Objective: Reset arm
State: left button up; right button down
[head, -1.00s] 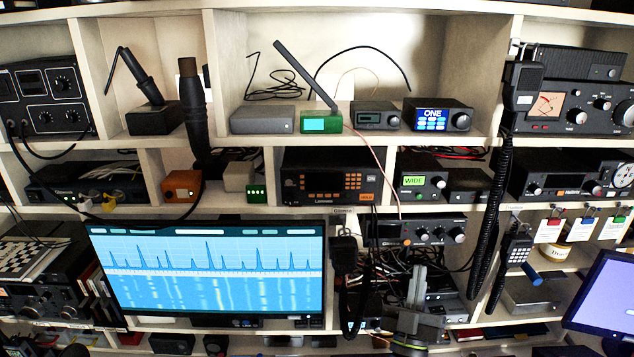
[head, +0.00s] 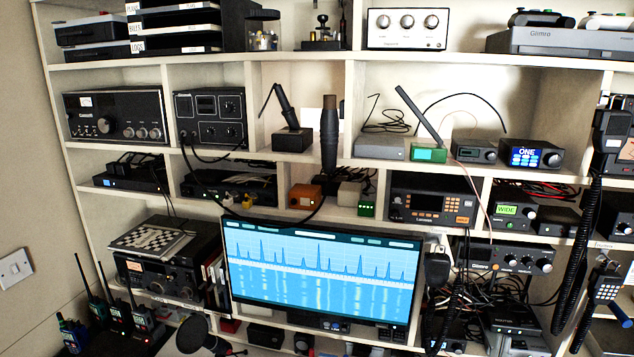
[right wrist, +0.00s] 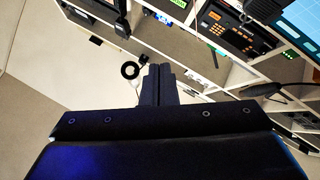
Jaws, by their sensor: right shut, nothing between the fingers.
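My right gripper (right wrist: 159,75) shows in the right wrist view. Its two dark fingers are together with nothing between them. They point out over a pale surface, with the shelf unit tilted beyond them. In the head view I cannot clearly make out the right gripper among the dark gear and cables at the bottom right. My left gripper is not in view.
A wooden cubby shelf (head: 330,58) full of radios fills the head view. A lit monitor (head: 320,275) stands at its lower middle. Handheld radios (head: 115,315) and a round black microphone (head: 193,333) are at the lower left. Coiled cords hang at the right.

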jog(key=s+a+f+n+g+y, duration=0.3)
jog(key=s+f+g+y, duration=0.15)
jog(key=f+y, duration=0.3)
jog(key=s+a+f+n+g+y, duration=0.25)
jog(key=f+g+y, duration=0.25)
jog(key=f+y, duration=0.25)
jog(key=s+d+f+m+g+h, duration=0.2)
jog(key=s+g, duration=0.3)
jog(key=s, duration=0.5)
jog(key=s+d+f+m+g+h, duration=0.1)
jog(key=s+d+f+m+g, duration=0.3)
jog(key=s, duration=0.6)
notch_tip(320, 180, down, 26)
jog(key=n+g+b, duration=0.2)
jog(key=b, duration=0.2)
pick_arm(q)
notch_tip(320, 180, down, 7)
jog(key=b, duration=0.3)
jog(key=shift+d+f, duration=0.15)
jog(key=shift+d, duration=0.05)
pick_arm(e)
jog(key=s+f, duration=0.7)
jog(key=f, duration=0.3)
jog(key=s+a+f+g, duration=0.1)
jog(key=s+f, duration=0.7)
jog(key=f, duration=0.3)
jog(key=shift+a+y, duration=0.3)
jog(key=shift+y, duration=0.1)
